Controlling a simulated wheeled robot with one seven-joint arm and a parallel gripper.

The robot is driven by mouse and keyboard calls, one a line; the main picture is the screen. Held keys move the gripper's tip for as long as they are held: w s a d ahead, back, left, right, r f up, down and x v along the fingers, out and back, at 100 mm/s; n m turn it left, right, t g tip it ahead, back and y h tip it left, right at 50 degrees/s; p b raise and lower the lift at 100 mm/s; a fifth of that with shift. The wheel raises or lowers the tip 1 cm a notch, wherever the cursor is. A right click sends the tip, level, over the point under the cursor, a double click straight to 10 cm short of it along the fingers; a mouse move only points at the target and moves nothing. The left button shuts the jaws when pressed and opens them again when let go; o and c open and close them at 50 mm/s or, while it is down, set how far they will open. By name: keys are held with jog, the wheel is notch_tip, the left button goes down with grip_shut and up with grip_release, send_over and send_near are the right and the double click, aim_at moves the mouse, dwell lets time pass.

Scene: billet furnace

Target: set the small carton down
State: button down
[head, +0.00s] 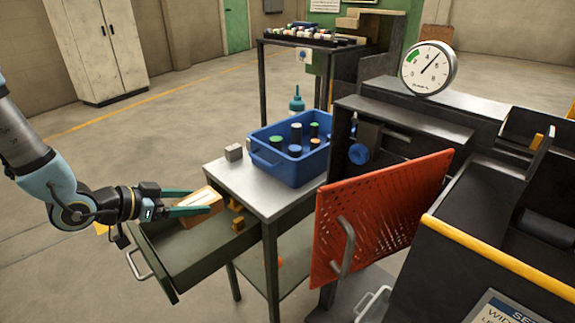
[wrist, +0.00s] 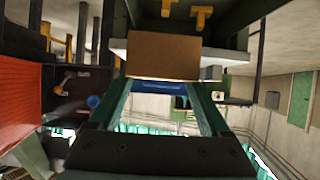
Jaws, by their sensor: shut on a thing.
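The small carton (head: 201,205) is a tan box with a pale top, between the green fingers of my gripper (head: 190,203) in the head view. My gripper is shut on it and holds it over the open drawer (head: 187,246) of the metal table. In the wrist view the carton (wrist: 164,56) shows as a plain brown face between the two fingers (wrist: 165,100). Whether the carton touches the drawer or the table edge cannot be told.
The table top (head: 238,178) carries a blue bin (head: 268,157) with several capped cylinders and a small grey block (head: 233,152). Yellow-orange pieces (head: 238,224) lie in the drawer. An orange perforated panel (head: 380,215) stands right of the table. The table's front left top is clear.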

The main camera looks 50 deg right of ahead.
jog(key=d+p, duration=0.1)
jog(key=d, duration=0.5)
jog(key=d+p, duration=0.2)
jog(key=d, duration=0.4)
jog(key=s+d+p, duration=0.1)
jog(key=d+p, duration=0.1)
jog(key=d, duration=0.3)
jog(key=shift+d+f, duration=0.3)
jog(key=shift+d, duration=0.1)
jog(key=shift+f, duration=0.4)
jog(key=shift+f, duration=0.1)
jog(key=shift+f, duration=0.15)
grip_release()
